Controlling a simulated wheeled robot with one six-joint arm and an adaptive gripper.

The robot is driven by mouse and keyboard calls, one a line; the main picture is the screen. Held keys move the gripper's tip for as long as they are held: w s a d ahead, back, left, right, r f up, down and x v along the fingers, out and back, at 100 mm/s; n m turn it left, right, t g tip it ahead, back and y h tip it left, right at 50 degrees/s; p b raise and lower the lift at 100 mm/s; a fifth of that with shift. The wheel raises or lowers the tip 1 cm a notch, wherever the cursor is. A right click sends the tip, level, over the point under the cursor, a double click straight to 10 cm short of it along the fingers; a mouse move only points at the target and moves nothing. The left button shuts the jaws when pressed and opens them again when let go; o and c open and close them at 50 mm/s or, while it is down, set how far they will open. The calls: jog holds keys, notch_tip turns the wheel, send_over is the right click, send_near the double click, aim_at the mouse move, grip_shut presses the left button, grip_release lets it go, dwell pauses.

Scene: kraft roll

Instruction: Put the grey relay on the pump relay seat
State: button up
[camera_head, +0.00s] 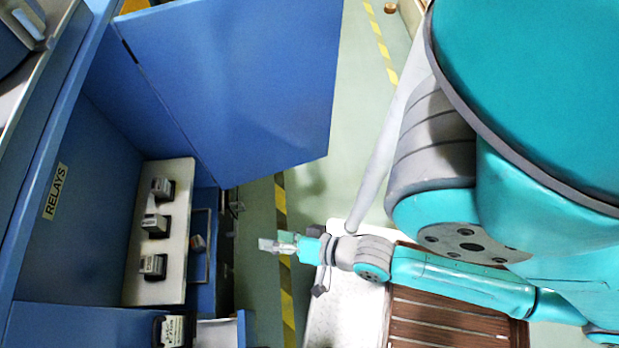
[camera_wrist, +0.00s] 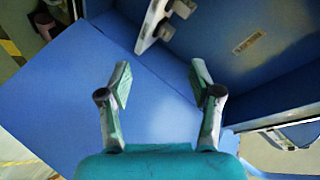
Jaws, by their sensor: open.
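In the head view a pale panel (camera_head: 172,283) stands in the blue cabinet beside the RELAYS label. It bears three dark-based blocks with grey faces: an upper (camera_head: 162,189), a middle (camera_head: 155,225) and a lower one (camera_head: 153,266). Another dark block with a pale printed face (camera_head: 172,331) shows at the bottom edge. I cannot tell which is the grey relay or which place is the pump relay seat; the print is too small. My gripper (camera_head: 268,245) is right of the panel, apart from it. In the wrist view its fingers (camera_wrist: 161,80) are spread with nothing between them.
The blue cabinet door (camera_head: 245,80) hangs open above my gripper. The RELAYS label (camera_head: 56,191) is on the cabinet wall. A slatted brown surface (camera_head: 450,325) lies below my arm.

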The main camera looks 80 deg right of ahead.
jog(key=s+a+r+n+t+y, duration=0.1)
jog(key=s+r+n, duration=0.7)
jog(key=n, duration=0.4)
jog(key=shift+a+r, duration=0.15)
jog(key=shift+r, duration=0.05)
jog(key=shift+s+a, duration=0.1)
jog(key=shift+s, duration=0.05)
